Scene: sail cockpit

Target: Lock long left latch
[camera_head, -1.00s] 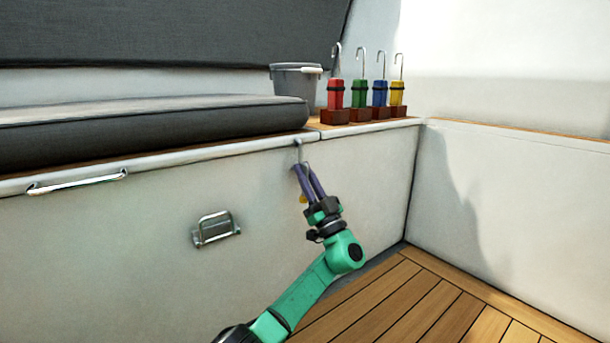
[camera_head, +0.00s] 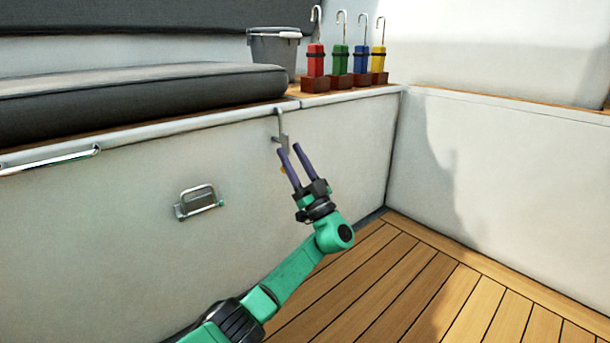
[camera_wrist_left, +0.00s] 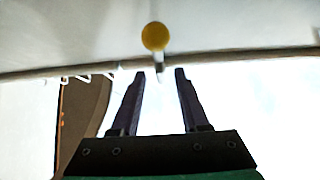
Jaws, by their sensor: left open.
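A slim metal latch (camera_head: 281,125) hangs from the rim of the white bench front in the head view, below the cushion's right end. A yellow knob (camera_head: 283,170) peeks out behind my left gripper's fingers; it shows fully in the left wrist view (camera_wrist_left: 154,36), on a short metal stem. I cannot tell how the knob joins the latch. My left gripper (camera_head: 289,150) is open with nothing between its purple fingers. Its tips are at the latch's lower end; I cannot tell if they touch. In the wrist view the fingers (camera_wrist_left: 160,73) point towards the knob. My right gripper is not in view.
A metal handle (camera_head: 199,202) and a long rail (camera_head: 50,161) are on the bench front. A grey bucket (camera_head: 273,52) and several coloured blocks with upright hooks (camera_head: 340,62) stand on the ledge. The wooden deck (camera_head: 400,280) is clear on the right.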

